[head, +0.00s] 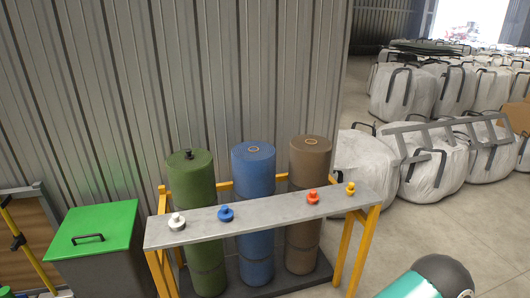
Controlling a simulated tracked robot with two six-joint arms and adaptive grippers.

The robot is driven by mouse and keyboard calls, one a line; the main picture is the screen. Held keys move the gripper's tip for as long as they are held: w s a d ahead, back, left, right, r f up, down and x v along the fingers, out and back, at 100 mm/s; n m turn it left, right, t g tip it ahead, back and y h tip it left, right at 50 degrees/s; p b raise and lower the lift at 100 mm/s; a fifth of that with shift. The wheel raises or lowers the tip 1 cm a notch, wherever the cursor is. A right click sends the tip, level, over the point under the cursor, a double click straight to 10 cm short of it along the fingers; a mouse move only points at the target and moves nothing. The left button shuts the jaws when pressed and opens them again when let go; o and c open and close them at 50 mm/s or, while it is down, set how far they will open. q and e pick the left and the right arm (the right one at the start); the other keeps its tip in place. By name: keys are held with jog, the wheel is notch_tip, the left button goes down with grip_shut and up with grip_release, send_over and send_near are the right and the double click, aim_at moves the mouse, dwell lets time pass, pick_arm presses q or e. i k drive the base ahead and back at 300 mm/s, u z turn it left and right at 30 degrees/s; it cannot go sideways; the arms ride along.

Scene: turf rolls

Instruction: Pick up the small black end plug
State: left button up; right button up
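The small black end plug (188,154) sits at the middle of the top end of the upright green roll (199,190). On the grey shelf (268,212) in front of the rolls are a white plug (177,221), a blue plug (226,213), an orange-red plug (313,197) and a yellow plug (350,188). The blue roll (254,168) and the brown roll (310,165) stand to the right of the green one, with ring-like core openings on top. Neither of my grippers shows. A rounded teal and dark grey part of my arm is at the bottom right.
The shelf has yellow legs (363,243) and stands before a corrugated metal wall (180,80). A green-lidded box (100,228) stands at its left. White bulk bags (430,155) fill the right and back. Open concrete floor (480,235) lies at the right.

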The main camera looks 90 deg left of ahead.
aim_at(189, 157)
jog(key=z, duration=0.1)
jog(key=i, duration=1.35)
jog(key=u, duration=2.55)
jog(key=i, duration=0.25)
jog(key=u, duration=2.05)
jog(key=k, duration=0.55)
jog(key=u, duration=0.4)
jog(key=i, duration=1.5)
jog(key=z, duration=0.4)
